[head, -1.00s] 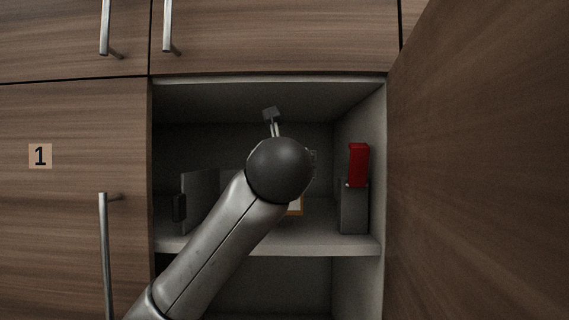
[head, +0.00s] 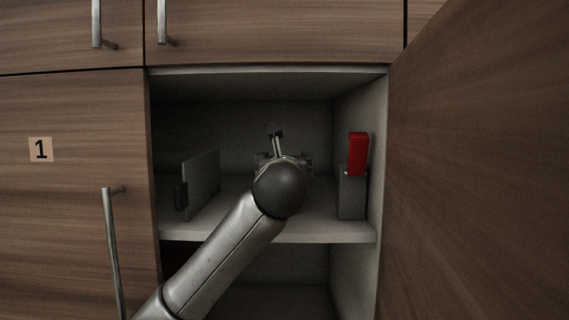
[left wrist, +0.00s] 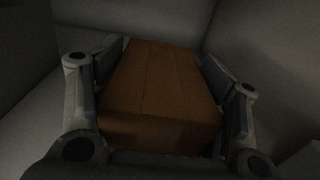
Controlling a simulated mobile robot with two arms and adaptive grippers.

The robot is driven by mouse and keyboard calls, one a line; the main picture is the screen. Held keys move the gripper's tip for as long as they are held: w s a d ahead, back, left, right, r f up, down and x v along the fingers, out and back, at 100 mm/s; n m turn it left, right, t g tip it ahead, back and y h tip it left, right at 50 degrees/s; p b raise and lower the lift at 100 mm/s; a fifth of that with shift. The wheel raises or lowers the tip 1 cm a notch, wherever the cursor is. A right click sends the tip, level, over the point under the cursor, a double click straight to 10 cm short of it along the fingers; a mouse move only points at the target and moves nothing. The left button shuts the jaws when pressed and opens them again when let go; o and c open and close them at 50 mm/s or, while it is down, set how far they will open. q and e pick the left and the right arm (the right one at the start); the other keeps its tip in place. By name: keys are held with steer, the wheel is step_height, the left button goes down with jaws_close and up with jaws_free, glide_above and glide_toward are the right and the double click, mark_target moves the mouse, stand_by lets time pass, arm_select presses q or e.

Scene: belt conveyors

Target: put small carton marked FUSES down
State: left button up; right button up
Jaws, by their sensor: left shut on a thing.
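The small carton (left wrist: 160,85) is a plain brown box in the left wrist view. It lies between the two fingers of my left gripper (left wrist: 167,72), which is shut on its sides. No FUSES marking can be read from this side. In the head view my left gripper (head: 284,160) is inside the open cabinet, over the middle of the shelf (head: 270,236). My right gripper is in neither view.
A grey block (head: 351,198) with a red piece (head: 358,153) on top stands at the shelf's right. A grey upright panel (head: 203,184) with a black part (head: 181,196) stands at the left. The open wooden door (head: 480,180) bounds the right side. Shelf space shows between them.

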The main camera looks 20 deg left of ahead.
arm_select(q)
steer(key=o, duration=0.7)
steer(key=shift+f, duration=0.15)
steer(key=o, duration=0.7)
steer(key=shift+c, duration=0.2)
steer(key=shift+s+d+b, duration=0.2)
steer(key=shift+s+b, duration=0.25)
steer(key=shift+s, duration=0.05)
steer(key=b+v, duration=0.5)
steer(key=v, duration=0.5)
steer(key=shift+b, duration=0.3)
steer(key=shift+s+d, duration=0.15)
steer(key=shift+s, duration=0.4)
steer(key=shift+r, duration=0.25)
